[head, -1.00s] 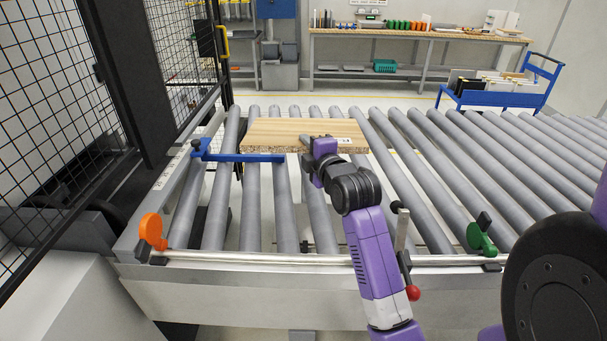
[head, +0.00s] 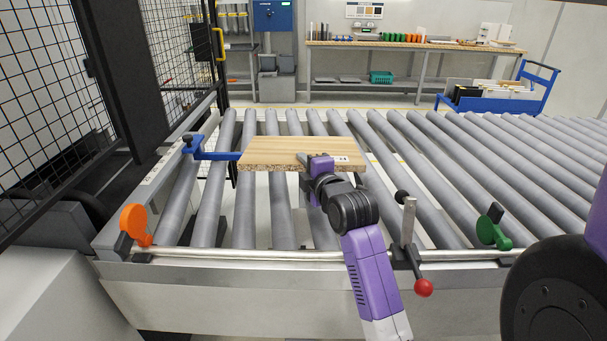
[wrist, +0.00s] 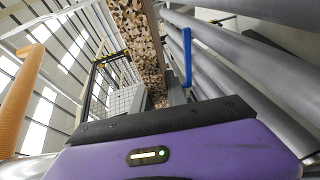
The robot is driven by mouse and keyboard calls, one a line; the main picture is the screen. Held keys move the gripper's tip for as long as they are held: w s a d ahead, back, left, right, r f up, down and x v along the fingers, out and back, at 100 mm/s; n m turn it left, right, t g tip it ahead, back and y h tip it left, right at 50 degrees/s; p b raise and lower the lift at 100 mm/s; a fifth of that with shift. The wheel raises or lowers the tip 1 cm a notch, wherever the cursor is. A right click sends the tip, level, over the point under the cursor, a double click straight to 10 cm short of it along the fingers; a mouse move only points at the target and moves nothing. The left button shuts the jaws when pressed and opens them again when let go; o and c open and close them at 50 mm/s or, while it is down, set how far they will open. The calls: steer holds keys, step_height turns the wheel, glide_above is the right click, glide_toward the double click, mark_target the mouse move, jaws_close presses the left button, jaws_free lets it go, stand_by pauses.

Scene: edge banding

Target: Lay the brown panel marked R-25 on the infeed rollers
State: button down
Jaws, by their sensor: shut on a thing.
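The brown panel (head: 285,150) has a wood-grain top, a raw chipboard edge and a small white label at its right end, too small to read. My gripper (head: 314,166) is shut on the panel's near edge, right of its middle. The panel is over the left part of the grey infeed rollers (head: 243,205), roughly level; I cannot tell whether it touches them. In the wrist view the panel's chipboard edge (wrist: 138,40) runs away from my gripper. A blue stop arm (head: 222,156) is at the panel's left end.
An orange knob (head: 133,222) and a green knob (head: 497,228) sit on the near rail, with a red-tipped lever (head: 423,288) between them. A mesh guard (head: 38,90) stands at left. The rollers to the right are bare. A blue cart (head: 500,95) stands behind.

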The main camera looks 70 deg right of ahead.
step_height(320, 180, down, 13)
steer(key=b, duration=1)
stand_by(0.6)
steer(key=shift+r, duration=0.15)
steer(key=c, duration=1.2)
jaws_free()
steer(key=shift+c, duration=0.2)
steer(key=o, duration=0.4)
steer(key=shift+f, duration=0.35)
steer(key=o, duration=0.6)
steer(key=shift+r, duration=0.1)
steer(key=shift+o, duration=0.2)
steer(key=shift+s+a, duration=0.1)
